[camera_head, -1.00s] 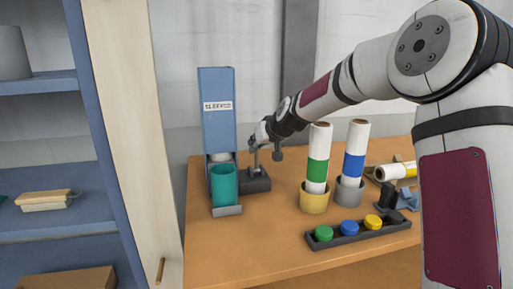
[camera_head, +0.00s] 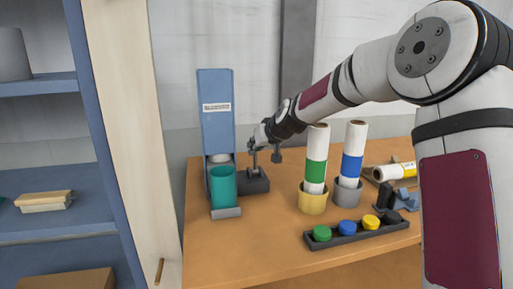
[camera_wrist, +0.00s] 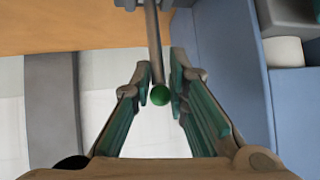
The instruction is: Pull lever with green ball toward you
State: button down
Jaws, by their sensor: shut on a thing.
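The lever is a thin brown rod (camera_wrist: 155,45) ending in a small green ball (camera_wrist: 159,95), seen in the wrist view. My gripper (camera_wrist: 160,80) has its two teal-padded fingers on either side of the rod end and ball and is shut on the lever. In the head view, my gripper (camera_head: 255,146) is at the top of the lever, above its dark base block (camera_head: 256,181). There the green ball is hidden or too small to make out.
A blue sleeve dispenser (camera_head: 217,125) with a teal cup (camera_head: 223,184) stands left of the lever base. Two rolls in holders (camera_head: 312,198) (camera_head: 348,190) stand right. A strip of coloured buttons (camera_head: 345,237) lies in front. Shelves (camera_head: 50,170) are at the left.

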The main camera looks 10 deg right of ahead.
jog(key=shift+s+a+f, duration=0.1)
jog(key=shift+s+f, duration=0.1)
jog(key=shift+f, duration=0.35)
jog(key=c, duration=1.7)
grip_release()
jog(key=shift+w, duration=0.1)
jog(key=shift+o, duration=0.2)
jog(key=shift+r, duration=0.2)
jog(key=v, duration=1.2)
